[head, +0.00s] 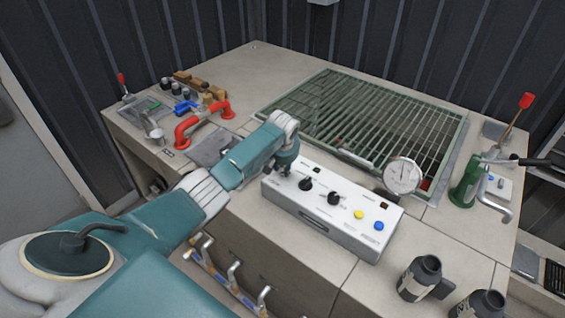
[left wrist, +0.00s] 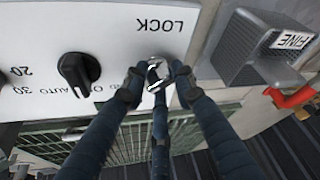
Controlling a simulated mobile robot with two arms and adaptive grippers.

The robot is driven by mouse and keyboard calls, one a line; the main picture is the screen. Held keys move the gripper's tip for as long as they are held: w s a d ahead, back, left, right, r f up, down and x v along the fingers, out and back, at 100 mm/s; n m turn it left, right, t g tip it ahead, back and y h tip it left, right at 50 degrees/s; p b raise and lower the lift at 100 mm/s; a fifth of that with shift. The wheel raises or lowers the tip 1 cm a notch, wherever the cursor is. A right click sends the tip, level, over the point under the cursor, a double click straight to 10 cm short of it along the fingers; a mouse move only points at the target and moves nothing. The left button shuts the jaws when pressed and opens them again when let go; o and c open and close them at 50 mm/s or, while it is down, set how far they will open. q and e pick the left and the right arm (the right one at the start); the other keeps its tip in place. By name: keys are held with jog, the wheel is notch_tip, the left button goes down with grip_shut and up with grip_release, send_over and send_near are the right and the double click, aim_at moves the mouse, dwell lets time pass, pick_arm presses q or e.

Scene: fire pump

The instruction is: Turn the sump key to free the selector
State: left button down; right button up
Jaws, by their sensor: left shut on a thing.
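The white control box (head: 318,218) stands on the worktop and carries two black knobs, a yellow button and a blue button. My left gripper (head: 285,172) is at the box's left end. In the left wrist view, its three fingers (left wrist: 157,84) close around a small metallic key (left wrist: 155,73) at the spot marked LOCK. The fingers hide much of the key, and its angle is hard to tell. The black selector knob (left wrist: 78,72) beside it has AUTO marked near it; it also shows in the head view (head: 306,183). My right gripper is not in view.
Behind the box lies a green grating (head: 365,115) with a round gauge (head: 402,175) at its front. Red pipe handles (head: 190,130) stand at left. A green hand pump (head: 466,188) and dark bottles (head: 420,279) are at right. A grey block marked FINE (left wrist: 265,50) is near the fingers.

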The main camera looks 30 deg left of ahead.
pick_arm(q)
jog(key=n, duration=0.1)
jog(key=w+n, duration=0.1)
jog(key=n, duration=0.1)
jog(key=shift+d+r+y+b, duration=0.15)
jog(key=shift+r+y+b, duration=0.15)
jog(key=shift+y+b, duration=0.1)
jog(key=shift+f+n+g+b, duration=0.1)
jog(key=shift+n+g+b, duration=0.3)
jog(key=shift+n+b, duration=0.4)
jog(key=n+g+b, duration=0.1)
jog(key=n+b, duration=0.1)
jog(key=b, duration=0.2)
jog(key=n+y+b, duration=0.1)
jog(key=n+b, duration=0.2)
jog(key=b, duration=0.1)
jog(key=shift+f+g, duration=0.1)
jog(key=shift+g, duration=0.3)
jog(key=shift+r+n+b, duration=0.2)
jog(key=shift+n+b, duration=0.3)
jog(key=shift+b, duration=0.5)
jog(key=shift+r+g, duration=0.1)
jog(key=shift+g, duration=0.2)
jog(key=shift+a+r, duration=0.1)
jog(key=shift+a, duration=0.1)
jog(key=c, duration=1.4)
grip_release()
jog(key=shift+o, duration=0.2)
jog(key=shift+s+f, duration=0.15)
jog(key=shift+f, duration=0.15)
